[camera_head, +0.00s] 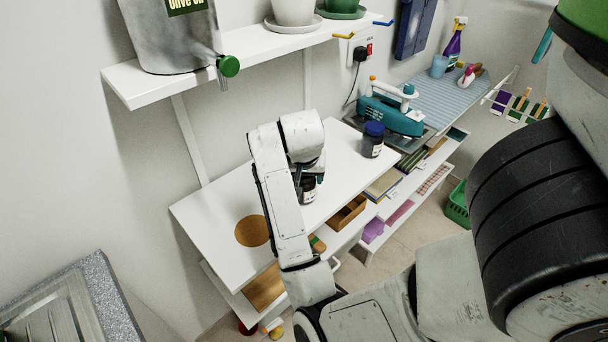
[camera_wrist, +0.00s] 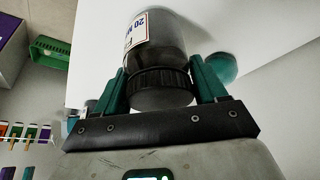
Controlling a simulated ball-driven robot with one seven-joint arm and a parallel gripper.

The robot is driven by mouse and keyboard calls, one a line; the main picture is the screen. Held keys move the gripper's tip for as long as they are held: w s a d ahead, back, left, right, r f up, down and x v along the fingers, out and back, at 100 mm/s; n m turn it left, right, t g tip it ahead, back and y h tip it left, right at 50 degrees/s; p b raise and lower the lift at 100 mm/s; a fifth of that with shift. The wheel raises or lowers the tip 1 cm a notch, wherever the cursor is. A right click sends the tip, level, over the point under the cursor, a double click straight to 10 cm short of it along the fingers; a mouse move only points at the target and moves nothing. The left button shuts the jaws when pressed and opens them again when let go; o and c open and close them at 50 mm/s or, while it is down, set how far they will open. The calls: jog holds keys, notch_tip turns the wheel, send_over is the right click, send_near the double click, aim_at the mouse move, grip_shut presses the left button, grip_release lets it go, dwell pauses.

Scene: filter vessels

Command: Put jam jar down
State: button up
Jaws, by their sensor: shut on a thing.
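The jam jar (camera_wrist: 158,38), a dark jar with a black ribbed lid and a white label, is between the teal fingers of my gripper (camera_wrist: 160,80) in the wrist view. The fingers are shut on it around the lid end. In the head view the jar (camera_head: 309,190) shows partly behind my arm, over the white table (camera_head: 335,165). My gripper (camera_head: 310,172) is mostly hidden there by my own wrist. I cannot tell whether the jar's base touches the table top.
A round orange-brown mat (camera_head: 252,231) lies on the table left of my arm. A dark jar with a blue lid (camera_head: 373,140) stands farther right, near a teal machine (camera_head: 391,110). A white shelf (camera_head: 150,88) with a metal container (camera_head: 170,35) hangs above. Clear table lies around the held jar.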

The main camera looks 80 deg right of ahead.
jog(key=shift+f, duration=0.15)
jog(key=o, duration=1.4)
